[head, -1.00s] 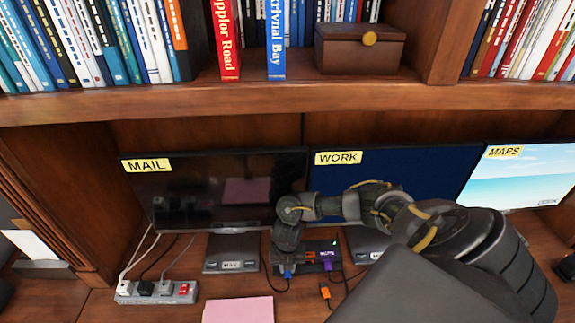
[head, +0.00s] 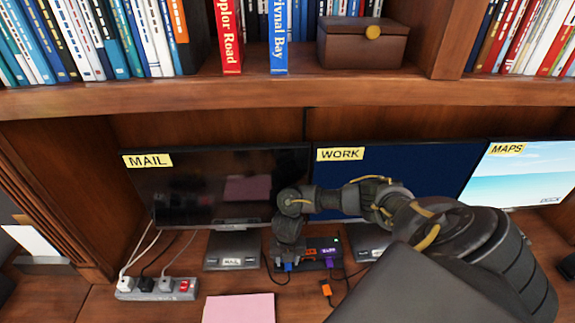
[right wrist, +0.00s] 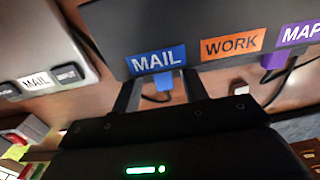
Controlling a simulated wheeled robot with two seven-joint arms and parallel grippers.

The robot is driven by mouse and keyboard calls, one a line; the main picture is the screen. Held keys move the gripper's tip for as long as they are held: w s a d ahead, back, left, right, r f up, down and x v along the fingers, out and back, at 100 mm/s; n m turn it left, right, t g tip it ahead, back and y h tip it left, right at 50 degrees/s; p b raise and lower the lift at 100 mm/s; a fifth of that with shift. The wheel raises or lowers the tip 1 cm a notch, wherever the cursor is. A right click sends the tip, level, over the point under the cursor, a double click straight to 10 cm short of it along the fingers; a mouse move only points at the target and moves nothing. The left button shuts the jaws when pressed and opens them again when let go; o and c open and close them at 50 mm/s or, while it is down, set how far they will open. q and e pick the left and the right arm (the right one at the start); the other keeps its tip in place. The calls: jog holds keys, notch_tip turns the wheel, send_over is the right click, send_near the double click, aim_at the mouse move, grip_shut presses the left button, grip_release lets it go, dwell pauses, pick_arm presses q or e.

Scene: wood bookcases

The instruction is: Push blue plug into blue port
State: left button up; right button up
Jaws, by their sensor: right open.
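The black port box (head: 322,243) stands on the desk below the WORK monitor. In the right wrist view the box (right wrist: 215,22) carries a blue MAIL label (right wrist: 156,60), an orange WORK label and a purple MAPS label. The blue plug (right wrist: 164,80) is just below the MAIL label, at the box's lower edge; how deep it sits is hidden. It also shows small in the head view (head: 288,267). My right gripper (right wrist: 161,92) is open, with one finger on each side of the blue plug. My left gripper is not in view.
A purple plug (right wrist: 273,60) is under the MAPS label. An orange plug (head: 327,290) lies loose on the desk. A power strip (head: 157,288), a pink paper (head: 239,308) and a MAIL monitor stand (head: 232,250) are to the left. A bookshelf (head: 250,98) overhangs the desk.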

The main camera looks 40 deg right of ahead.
jog(key=shift+d, duration=0.15)
notch_tip(320, 180, up, 11)
jog(key=p, duration=0.1)
jog(key=shift+f, duration=0.15)
dwell(0.9)
